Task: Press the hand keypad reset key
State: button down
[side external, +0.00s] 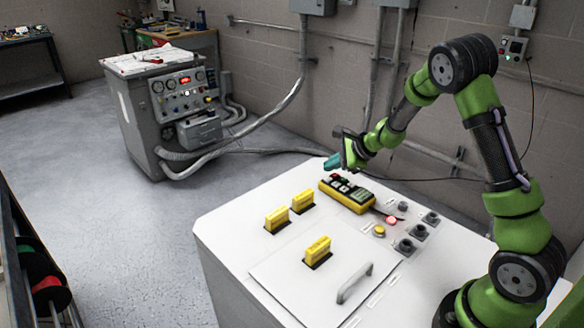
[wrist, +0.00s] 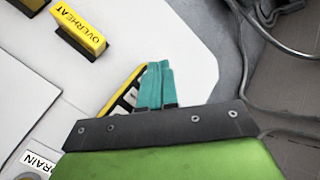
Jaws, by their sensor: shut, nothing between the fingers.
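The hand keypad (side external: 347,194) is a yellow box with a dark face and several small keys, lying on the white cabinet top. In the wrist view only a strip of the keypad (wrist: 124,94) shows, with the rest hidden behind my gripper. Which key is the reset key cannot be read. My gripper (side external: 332,162) has teal fingertips and is shut and empty. It is just above the keypad's far left end in the side view. In the wrist view the fingertips (wrist: 154,72) overlap the keypad's edge; contact cannot be told.
The white cabinet top (side external: 235,222) carries several yellow labelled blocks (side external: 318,248), a lit red button (side external: 391,220), a yellow button (side external: 379,231), black knobs (side external: 405,246) and a raised handle (side external: 355,283). A grey test cart (side external: 135,120) with hoses stands behind on the left.

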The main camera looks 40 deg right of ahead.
aim_at(332, 189)
jog(key=shift+r, duration=2)
jog(key=shift+s+a+f+n+g+y, duration=0.15)
jog(key=shift+s+a+f+n+g, duration=0.15)
jog(key=shift+s+a+n, duration=0.2)
jog(key=shift+s+a+f+n+g+y, duration=0.2)
jog(key=shift+s+a+f+n, duration=0.25)
jog(key=shift+s, duration=0.15)
jog(key=s+a+r+n, duration=0.7)
jog(key=s+a+n, duration=0.1)
jog(key=s, duration=0.4)
jog(key=s+a+r+n, duration=0.7)
jog(key=s+r+n, duration=0.1)
jog(key=s+n, duration=0.2)
jog(key=shift+s+a+n+g, duration=0.35)
jog(key=shift+s+a+g, duration=0.05)
jog(key=shift+s, duration=0.5)
